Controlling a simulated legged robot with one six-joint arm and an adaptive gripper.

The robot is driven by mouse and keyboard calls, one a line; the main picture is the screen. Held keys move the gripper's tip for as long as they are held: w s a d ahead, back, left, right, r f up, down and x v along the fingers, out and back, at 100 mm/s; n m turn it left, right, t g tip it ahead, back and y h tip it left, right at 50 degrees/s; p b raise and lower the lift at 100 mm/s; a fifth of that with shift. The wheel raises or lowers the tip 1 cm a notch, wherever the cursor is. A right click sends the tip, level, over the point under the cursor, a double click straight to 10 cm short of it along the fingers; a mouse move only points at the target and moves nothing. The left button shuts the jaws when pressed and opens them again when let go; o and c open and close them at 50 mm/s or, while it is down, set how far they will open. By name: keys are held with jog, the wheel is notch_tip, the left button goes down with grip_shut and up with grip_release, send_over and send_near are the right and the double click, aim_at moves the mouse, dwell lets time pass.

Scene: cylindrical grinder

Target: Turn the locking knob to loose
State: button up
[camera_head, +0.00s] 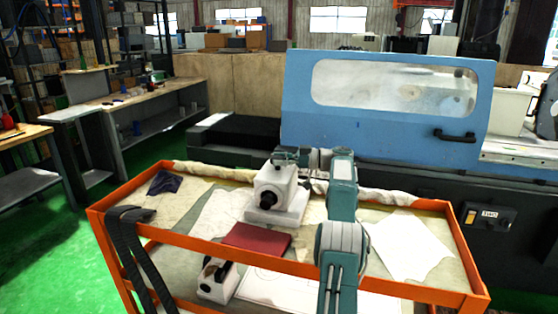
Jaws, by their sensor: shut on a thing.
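A white device (272,190), likely the one with the locking knob, stands upright on a pale base on top of the orange cart (205,238). A dark round part (267,198) faces out from its front. My teal and grey arm reaches up from the bottom of the picture and bends left behind the device. My gripper (285,158) is at the device's top, shut on what appears to be the locking knob. The fingers and the device's upper edge hide most of the knob, and its turn position cannot be told.
A dark red book (256,239) lies in front of the device. White sheets (405,246) and a dark cloth (165,183) lie on the cart. Black straps (133,240) hang over its left front. A second white device (216,279) sits lower. The blue-doored grinder (380,135) stands behind.

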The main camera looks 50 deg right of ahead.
jog(key=shift+r, duration=0.1)
jog(key=o, duration=1.2)
jog(key=shift+d, duration=0.1)
jog(key=shift+c, duration=0.2)
jog(key=shift+m+t+h, duration=0.3)
jog(key=shift+s+m+t+h, duration=0.1)
jog(key=shift+m+t+h, duration=0.5)
jog(key=shift+h, duration=0.2)
